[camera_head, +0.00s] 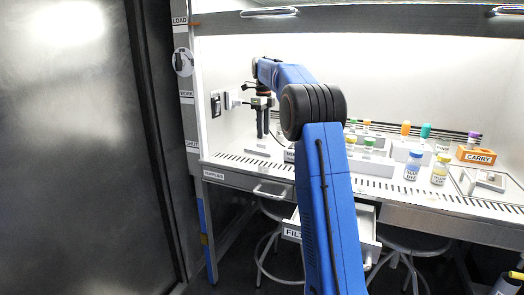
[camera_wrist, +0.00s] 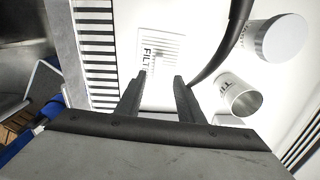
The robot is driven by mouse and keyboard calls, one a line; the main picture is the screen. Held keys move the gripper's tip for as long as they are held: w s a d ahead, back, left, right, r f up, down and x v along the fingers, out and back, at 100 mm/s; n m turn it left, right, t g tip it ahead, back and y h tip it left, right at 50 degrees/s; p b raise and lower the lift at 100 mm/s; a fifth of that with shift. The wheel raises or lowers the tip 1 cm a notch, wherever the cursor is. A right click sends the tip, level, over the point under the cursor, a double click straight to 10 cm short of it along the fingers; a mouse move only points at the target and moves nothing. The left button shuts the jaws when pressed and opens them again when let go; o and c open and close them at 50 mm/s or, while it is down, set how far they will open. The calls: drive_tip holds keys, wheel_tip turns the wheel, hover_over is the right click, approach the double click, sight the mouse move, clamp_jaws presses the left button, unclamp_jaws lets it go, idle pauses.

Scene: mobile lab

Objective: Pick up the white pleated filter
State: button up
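The white pleated filter (camera_wrist: 168,47) appears in the wrist view as a pale ribbed square on a flat white piece marked "FILT…". It lies beyond and below my fingertips, partly covered by the left finger. My gripper (camera_wrist: 158,77) is open, with a gap between its two dark fingers and nothing seen held. In the head view my gripper (camera_head: 263,134) points down over the left part of the bench, above a low grey-white item (camera_head: 257,150); the filter cannot be made out clearly there.
A slotted vent strip (camera_wrist: 96,50) runs at left. On the bench are capped bottles (camera_head: 412,166) and an orange carry block (camera_head: 476,155). An open drawer (camera_head: 365,238) juts below.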

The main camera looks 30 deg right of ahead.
sight(262, 147)
drive_tip(key=shift+a+f, duration=0.2)
drive_tip(key=shift+f, duration=1.05)
drive_tip(key=shift+a+f, duration=0.15)
drive_tip(key=shift+f, duration=1.1)
clamp_jaws()
